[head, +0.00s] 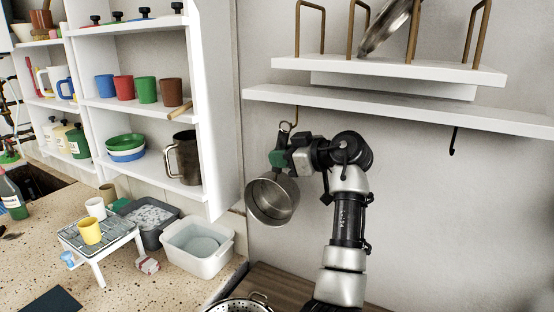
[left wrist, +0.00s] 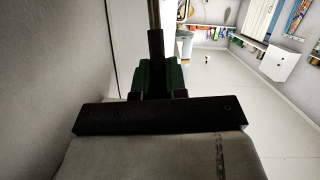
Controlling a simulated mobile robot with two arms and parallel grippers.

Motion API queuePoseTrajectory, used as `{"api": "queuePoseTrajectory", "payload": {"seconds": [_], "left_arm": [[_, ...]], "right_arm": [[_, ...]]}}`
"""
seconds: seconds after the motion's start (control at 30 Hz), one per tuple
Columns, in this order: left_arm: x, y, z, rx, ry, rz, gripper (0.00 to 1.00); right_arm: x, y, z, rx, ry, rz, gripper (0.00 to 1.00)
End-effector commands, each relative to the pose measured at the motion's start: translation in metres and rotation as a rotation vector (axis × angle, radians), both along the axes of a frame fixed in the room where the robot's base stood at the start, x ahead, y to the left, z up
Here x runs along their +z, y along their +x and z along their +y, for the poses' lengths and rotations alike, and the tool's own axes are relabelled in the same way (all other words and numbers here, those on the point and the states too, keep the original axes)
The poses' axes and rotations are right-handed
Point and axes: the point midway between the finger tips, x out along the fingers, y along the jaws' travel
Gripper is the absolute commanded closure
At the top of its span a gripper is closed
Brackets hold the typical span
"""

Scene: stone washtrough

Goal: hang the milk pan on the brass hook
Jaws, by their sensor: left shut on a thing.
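The milk pan (head: 272,200) is a small steel pan that hangs down below my left gripper (head: 281,160) in the head view. The gripper is shut on its handle, with the handle's ring end sticking up above the fingers. The brass hook (head: 296,118) hangs from the underside of the white wall shelf. The ring is right by the hook's lower end; I cannot tell whether they touch or whether the hook passes through it. In the left wrist view, the green finger pads (left wrist: 160,76) close around the handle (left wrist: 154,16). My right gripper is not in view.
The white shelf (head: 400,108) runs above my left arm. A dark hook (head: 453,141) hangs farther right. A white cupboard (head: 222,100) with mugs and bowls stands left. Below are a white basin (head: 198,262), a small rack table (head: 98,240) and a colander (head: 240,305).

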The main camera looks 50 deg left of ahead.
Motion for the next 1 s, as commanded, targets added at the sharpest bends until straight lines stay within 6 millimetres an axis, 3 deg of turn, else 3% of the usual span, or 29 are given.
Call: {"api": "queuePoseTrajectory", "payload": {"seconds": [0.5,1.0], "left_arm": [[0.001,0.03,0.01,0.001,0.002,0.0,1.0],[-0.013,0.039,0.013,0.002,0.001,-0.001,1.0]], "right_arm": [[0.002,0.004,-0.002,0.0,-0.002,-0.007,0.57],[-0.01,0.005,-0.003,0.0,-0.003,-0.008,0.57]]}}
